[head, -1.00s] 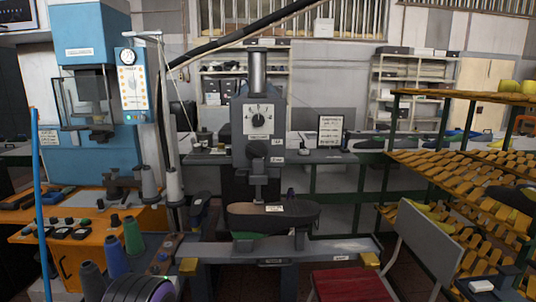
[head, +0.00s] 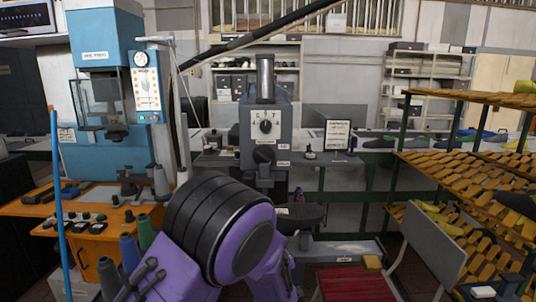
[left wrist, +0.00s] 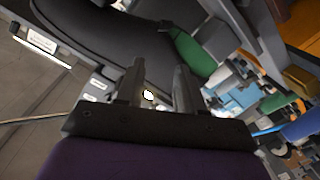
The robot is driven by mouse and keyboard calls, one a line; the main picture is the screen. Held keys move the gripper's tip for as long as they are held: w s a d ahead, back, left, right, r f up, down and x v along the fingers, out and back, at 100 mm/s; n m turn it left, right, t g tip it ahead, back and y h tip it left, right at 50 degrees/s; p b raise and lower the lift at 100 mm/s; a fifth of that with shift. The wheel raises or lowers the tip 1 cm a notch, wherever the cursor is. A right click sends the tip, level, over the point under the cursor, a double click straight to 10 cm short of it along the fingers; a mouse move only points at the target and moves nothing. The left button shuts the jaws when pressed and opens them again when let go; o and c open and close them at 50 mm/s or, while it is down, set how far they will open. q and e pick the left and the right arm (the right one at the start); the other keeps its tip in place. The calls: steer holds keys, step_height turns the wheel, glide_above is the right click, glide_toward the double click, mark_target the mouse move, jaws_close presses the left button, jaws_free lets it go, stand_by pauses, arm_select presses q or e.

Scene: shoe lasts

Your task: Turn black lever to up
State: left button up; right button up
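A grey machine (head: 265,90) stands in the middle of the head view. A black pointer knob (head: 266,126) sits on its white dial plate, and a second black knob or lever (head: 264,155) sits below it; I cannot tell which is the task's lever. My purple left arm covers the lower front of the machine. The left gripper's tips are hidden there in the head view. In the left wrist view, my left gripper (left wrist: 158,92) has its two fingers apart, with nothing between them, in front of a dark curved part (left wrist: 95,35). My right gripper is not in view.
A blue machine (head: 110,50) and an orange bench (head: 30,205) with thread cones are at left. A red chair (head: 355,284) stands at front right, before a rack (head: 470,185) of wooden shelves. A blue pole (head: 60,200) stands at far left.

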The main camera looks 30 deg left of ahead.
arm_select(q)
steer(key=w+r+n+y, duration=0.3)
steer(key=r+n+y, duration=0.15)
steer(key=r, duration=0.95)
steer(key=n+g+y, duration=0.1)
steer(key=n+y, duration=0.1)
steer(key=n, duration=0.2)
glide_toward(263, 158)
steer(key=p+x, duration=0.5)
steer(key=x, duration=0.3)
steer(key=shift+w+a+r, duration=0.1)
steer(key=shift+a+r, duration=0.05)
steer(key=shift+r, duration=0.05)
steer(key=shift+w+a, duration=0.2)
jaws_close()
